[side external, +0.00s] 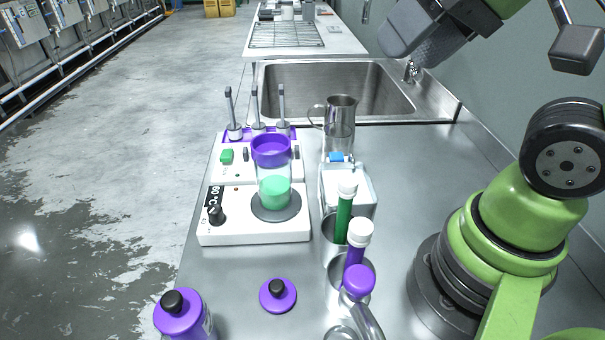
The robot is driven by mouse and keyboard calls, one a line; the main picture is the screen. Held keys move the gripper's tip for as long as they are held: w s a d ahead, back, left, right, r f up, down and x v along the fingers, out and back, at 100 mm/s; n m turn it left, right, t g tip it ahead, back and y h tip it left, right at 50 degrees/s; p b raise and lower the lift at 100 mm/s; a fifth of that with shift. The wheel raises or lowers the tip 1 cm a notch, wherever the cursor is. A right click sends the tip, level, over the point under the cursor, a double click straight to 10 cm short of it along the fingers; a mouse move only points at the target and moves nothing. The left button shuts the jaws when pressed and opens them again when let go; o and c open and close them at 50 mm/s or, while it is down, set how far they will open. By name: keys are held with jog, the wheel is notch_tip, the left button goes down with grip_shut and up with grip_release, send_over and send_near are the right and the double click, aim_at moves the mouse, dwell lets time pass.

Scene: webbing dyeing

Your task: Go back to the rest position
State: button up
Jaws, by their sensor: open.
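My gripper (424,36) is at the top right, a dark grey end on my green arm, raised high above the steel counter (240,275) and clear of everything on it. Its fingertips are hard to make out; nothing shows held in it. Below and left of it, a glass beaker (274,190) with green liquid and a purple collar (271,151) stands on the round plate of a white heater (256,229). Tubes with green (343,219) and purple (354,250) contents and white caps stand in metal cups near the front.
A purple bottle (183,316) and a purple disc with a black knob (278,295) are in front. Upright probes (256,112) stand behind the heater; the sink (335,88) is beyond.

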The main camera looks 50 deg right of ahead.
jog(key=shift+s+d+f+t, duration=0.15)
jog(key=shift+s+f+t, duration=0.2)
jog(key=shift+s, duration=0.35)
